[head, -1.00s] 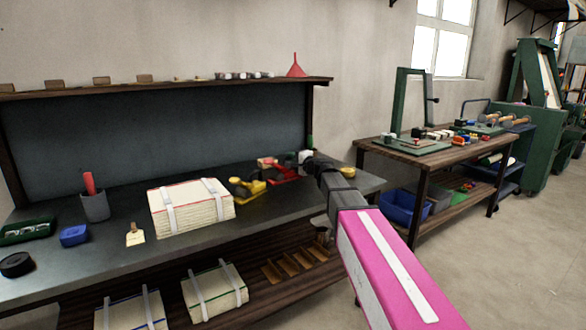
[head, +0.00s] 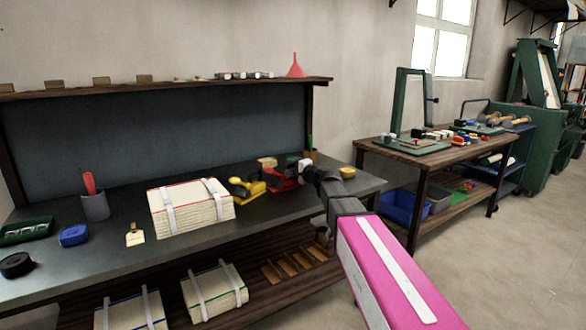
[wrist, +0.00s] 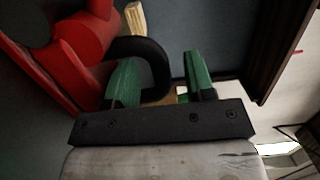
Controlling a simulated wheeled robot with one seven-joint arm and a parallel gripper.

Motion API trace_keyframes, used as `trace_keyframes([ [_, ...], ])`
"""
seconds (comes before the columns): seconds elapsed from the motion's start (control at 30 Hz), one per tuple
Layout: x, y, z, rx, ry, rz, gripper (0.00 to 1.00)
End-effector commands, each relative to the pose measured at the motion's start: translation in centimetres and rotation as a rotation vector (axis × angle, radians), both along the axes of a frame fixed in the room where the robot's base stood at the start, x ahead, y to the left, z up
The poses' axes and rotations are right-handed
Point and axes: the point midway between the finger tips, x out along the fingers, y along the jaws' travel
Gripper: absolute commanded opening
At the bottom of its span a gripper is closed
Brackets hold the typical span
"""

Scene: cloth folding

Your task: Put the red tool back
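The red tool (head: 284,178) is on the dark workbench (head: 130,273), just right of a similar yellow tool (head: 248,188). In the wrist view the red tool (wrist: 75,45) fills the upper left, with a curved black handle (wrist: 150,52) bending in behind the left finger. My gripper (wrist: 160,68) has its two green fingers well apart. Part of the black handle shows in the gap, but I cannot tell whether it lies between the fingers or beyond them. In the head view my arm reaches the bench's right end and hides part of the tool.
A wooden block (head: 266,163) stands behind the red tool, and a brown cup (head: 311,156) by the shelf post. A yellow bowl (head: 347,172) is at the bench's right end. A strapped paper stack (head: 190,208) stands left of the yellow tool.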

Motion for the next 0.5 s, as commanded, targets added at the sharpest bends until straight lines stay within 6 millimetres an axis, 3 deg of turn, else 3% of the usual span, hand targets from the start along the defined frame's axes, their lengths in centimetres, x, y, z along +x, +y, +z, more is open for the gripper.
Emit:
trace_keyframes([
  [0.23, -0.9, -0.8, 0.1, 0.000, 0.000, -0.001, 0.49],
  [0.5, -4.9, -4.3, 0.1, 0.000, 0.000, -0.003, 0.49],
])
